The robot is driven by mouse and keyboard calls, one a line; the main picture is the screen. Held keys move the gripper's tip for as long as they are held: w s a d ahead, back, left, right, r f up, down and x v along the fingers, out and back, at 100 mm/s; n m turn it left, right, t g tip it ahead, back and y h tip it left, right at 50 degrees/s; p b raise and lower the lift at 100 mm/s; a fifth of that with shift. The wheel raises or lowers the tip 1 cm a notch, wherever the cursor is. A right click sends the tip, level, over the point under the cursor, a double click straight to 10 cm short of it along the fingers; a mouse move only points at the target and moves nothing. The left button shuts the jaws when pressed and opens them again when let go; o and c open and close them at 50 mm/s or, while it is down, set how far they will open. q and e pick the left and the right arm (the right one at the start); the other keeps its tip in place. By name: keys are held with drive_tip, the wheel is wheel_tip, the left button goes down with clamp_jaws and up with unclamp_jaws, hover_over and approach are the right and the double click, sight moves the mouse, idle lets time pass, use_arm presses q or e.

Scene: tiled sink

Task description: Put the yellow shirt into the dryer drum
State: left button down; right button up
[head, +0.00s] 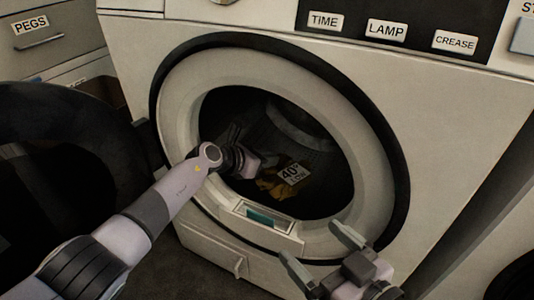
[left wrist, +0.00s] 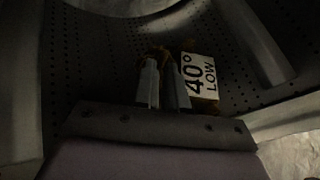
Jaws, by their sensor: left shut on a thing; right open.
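The yellow shirt (head: 270,186) is a dark-yellow crumpled cloth inside the dryer drum (head: 310,125), low in the opening, with a white "40° LOW" label (head: 292,174) on it. My left gripper (head: 262,170) reaches through the round opening into the drum. In the left wrist view its two fingers (left wrist: 163,85) are close together on a bit of the yellow cloth (left wrist: 157,55), with the label beside them at right. Most of the shirt is dark or hidden by the fingers in that view. My right gripper (head: 318,250) is open and empty in front of the opening's lower right rim.
The dryer door (head: 70,165) hangs open at the left. The opening's pale rim (head: 345,150) surrounds my left wrist. Buttons labelled TIME (head: 325,21), LAMP (head: 387,29) and CREASE (head: 455,41) sit above. A PEGS drawer (head: 45,45) is at the upper left.

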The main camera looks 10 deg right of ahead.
use_arm(q)
drive_tip(key=shift+f, duration=1.2)
drive_tip(key=c, duration=1.1)
unclamp_jaws()
